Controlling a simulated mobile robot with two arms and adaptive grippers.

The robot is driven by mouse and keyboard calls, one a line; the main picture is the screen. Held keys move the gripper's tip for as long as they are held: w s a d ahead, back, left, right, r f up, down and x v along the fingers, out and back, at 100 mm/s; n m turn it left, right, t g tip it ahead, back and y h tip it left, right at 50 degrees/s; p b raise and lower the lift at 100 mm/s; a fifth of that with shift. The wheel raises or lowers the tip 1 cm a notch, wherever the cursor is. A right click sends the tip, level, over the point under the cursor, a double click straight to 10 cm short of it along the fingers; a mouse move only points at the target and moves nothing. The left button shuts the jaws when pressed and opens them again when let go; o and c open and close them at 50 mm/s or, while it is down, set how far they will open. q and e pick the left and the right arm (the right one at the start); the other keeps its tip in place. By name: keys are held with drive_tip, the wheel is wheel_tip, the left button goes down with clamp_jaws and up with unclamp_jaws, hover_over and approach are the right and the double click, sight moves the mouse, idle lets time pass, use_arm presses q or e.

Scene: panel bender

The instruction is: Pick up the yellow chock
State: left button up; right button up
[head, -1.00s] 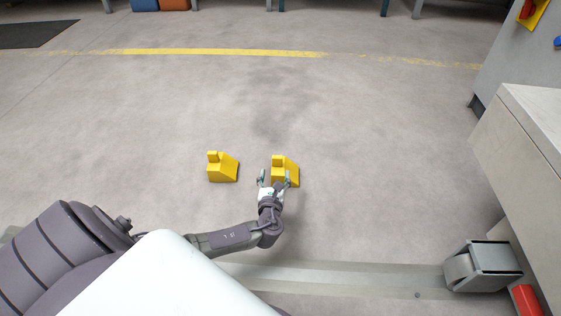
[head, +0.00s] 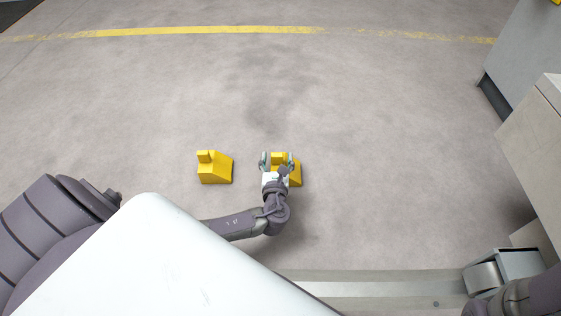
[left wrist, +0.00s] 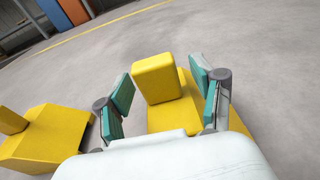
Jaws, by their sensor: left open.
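Two yellow chocks stand on the floor, each a wedge with a raised block on top. The right chock (head: 296,176) is partly hidden by my left gripper (head: 277,160) in the head view. In the left wrist view the open fingers of the left gripper (left wrist: 161,100) stand on either side of the raised block of this chock (left wrist: 157,80), with gaps showing. The left chock (head: 214,168) stands apart, to the left of the gripper; it also shows in the left wrist view (left wrist: 48,140). My right gripper is not in view.
Open concrete floor lies beyond the chocks, up to a yellow line (head: 200,30). A metal rail (head: 380,285) runs along the floor in front. A grey machine cabinet (head: 535,60) and a beige panel (head: 535,140) stand at the right.

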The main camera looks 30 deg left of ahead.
use_arm(q)
clamp_jaws()
idle(0.3)
drive_tip(key=shift+r, duration=0.15)
